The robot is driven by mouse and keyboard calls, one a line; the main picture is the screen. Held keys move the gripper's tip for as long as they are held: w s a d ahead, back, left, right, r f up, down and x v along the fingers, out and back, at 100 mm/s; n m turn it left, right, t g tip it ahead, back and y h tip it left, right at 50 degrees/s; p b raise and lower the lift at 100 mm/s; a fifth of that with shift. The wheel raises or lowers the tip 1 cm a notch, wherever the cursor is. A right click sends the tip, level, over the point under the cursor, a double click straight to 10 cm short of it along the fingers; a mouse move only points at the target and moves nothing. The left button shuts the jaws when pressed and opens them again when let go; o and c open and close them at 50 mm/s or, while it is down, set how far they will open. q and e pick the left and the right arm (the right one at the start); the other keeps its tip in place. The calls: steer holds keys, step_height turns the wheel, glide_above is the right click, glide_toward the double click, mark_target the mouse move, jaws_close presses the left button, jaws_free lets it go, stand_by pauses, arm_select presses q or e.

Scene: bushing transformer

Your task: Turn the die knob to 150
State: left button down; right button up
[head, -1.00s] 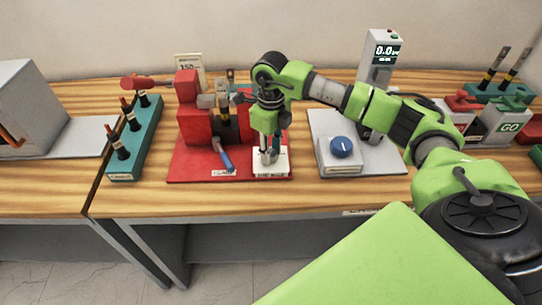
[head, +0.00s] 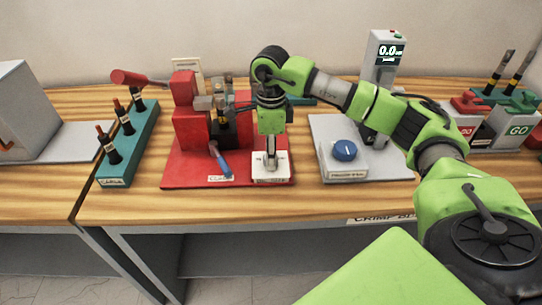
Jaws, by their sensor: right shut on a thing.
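The die knob itself is mostly hidden under my right gripper, on a small white block (head: 271,178) at the front right of the red press base (head: 190,176). My right gripper (head: 271,164) comes down from above and is shut on the knob. A sign (head: 186,68) stands behind the press; its text is too small to read now. My left gripper is not in view.
A teal rack (head: 129,145) with several dark pieces stands left.

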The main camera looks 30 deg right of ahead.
steer(key=shift+w+r, duration=0.1)
stand_by(0.3)
steer(key=o, duration=1.1)
step_height(320, 180, up, 12)
stand_by(0.3)
